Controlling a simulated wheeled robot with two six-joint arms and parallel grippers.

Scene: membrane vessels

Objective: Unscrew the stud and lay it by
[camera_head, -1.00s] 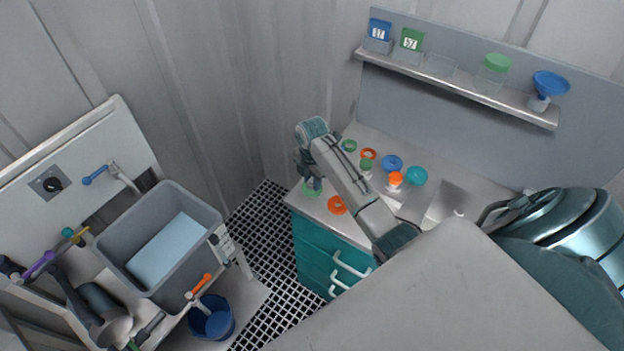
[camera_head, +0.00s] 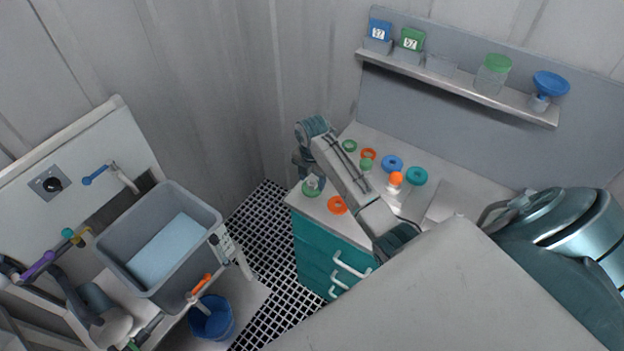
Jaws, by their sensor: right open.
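My right gripper (camera_head: 310,174) hangs from the folded wrist at the left end of the counter. It is open, just above a green ring (camera_head: 310,191). A small pale piece (camera_head: 313,183) shows at the ring, close under the fingers; I cannot tell whether it is the stud or whether the fingers touch it. No other thing can be made out as the stud. My left gripper is not seen; parts of an arm show at the lower left.
Orange (camera_head: 337,205), blue (camera_head: 392,163) and teal (camera_head: 416,176) rings lie on the counter. Green-capped (camera_head: 366,165) and orange-capped (camera_head: 396,180) vessels stand among them. A shelf (camera_head: 470,92) runs behind. A grey tub (camera_head: 128,262) and blue bucket (camera_head: 212,322) are left.

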